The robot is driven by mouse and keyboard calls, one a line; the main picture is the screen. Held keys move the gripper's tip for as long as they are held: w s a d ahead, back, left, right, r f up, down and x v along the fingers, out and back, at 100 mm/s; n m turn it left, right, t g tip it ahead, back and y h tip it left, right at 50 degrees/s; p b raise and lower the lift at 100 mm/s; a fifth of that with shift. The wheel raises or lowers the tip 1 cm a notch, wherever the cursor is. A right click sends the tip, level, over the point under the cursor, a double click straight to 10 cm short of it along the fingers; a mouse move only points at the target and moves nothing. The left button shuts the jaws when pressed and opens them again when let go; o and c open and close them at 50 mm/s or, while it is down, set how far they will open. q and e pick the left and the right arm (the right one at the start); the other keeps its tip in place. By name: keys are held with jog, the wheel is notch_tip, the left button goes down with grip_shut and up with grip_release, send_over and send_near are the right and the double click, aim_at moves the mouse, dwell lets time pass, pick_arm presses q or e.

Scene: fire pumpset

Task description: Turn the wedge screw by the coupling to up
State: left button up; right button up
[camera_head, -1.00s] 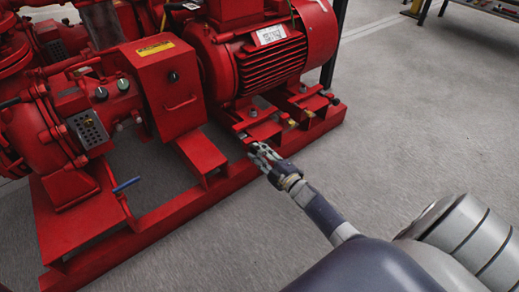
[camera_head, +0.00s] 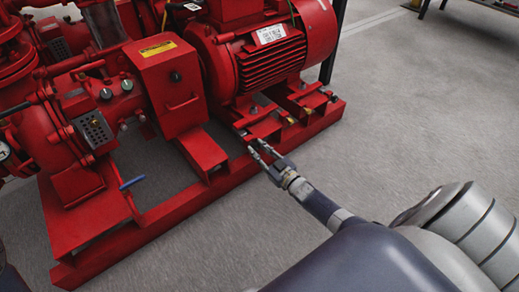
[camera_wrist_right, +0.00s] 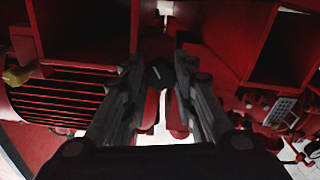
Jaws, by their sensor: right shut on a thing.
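My right gripper (camera_head: 258,148) reaches in from the lower right to the red base frame, below the motor and beside the coupling guard. In the right wrist view, my right gripper (camera_wrist_right: 160,82) has its two dark fingers on either side of a small dark round head, which I take as the wedge screw (camera_wrist_right: 161,74). The fingers are shut on it. A pale line crosses the head, tilted slightly off the picture's vertical. In the head view the screw is too small and too covered by the fingertips to make out. My left gripper is not in view.
The red coupling guard (camera_head: 168,85) with a yellow label stands left of the gripper. The finned motor (camera_head: 262,55) is above it. The red base frame (camera_head: 165,222) runs along the front. A blue-handled lever (camera_head: 131,183) sticks out at left.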

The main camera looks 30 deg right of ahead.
jog(key=m, duration=0.5)
jog(key=shift+m, duration=0.4)
dwell(0.4)
jog(key=o, duration=1.1)
jog(key=shift+c, duration=0.2)
jog(key=s, duration=1.2)
jog(key=shift+d, duration=0.45)
jog(key=shift+a+p, duration=0.1)
jog(key=shift+p, duration=0.2)
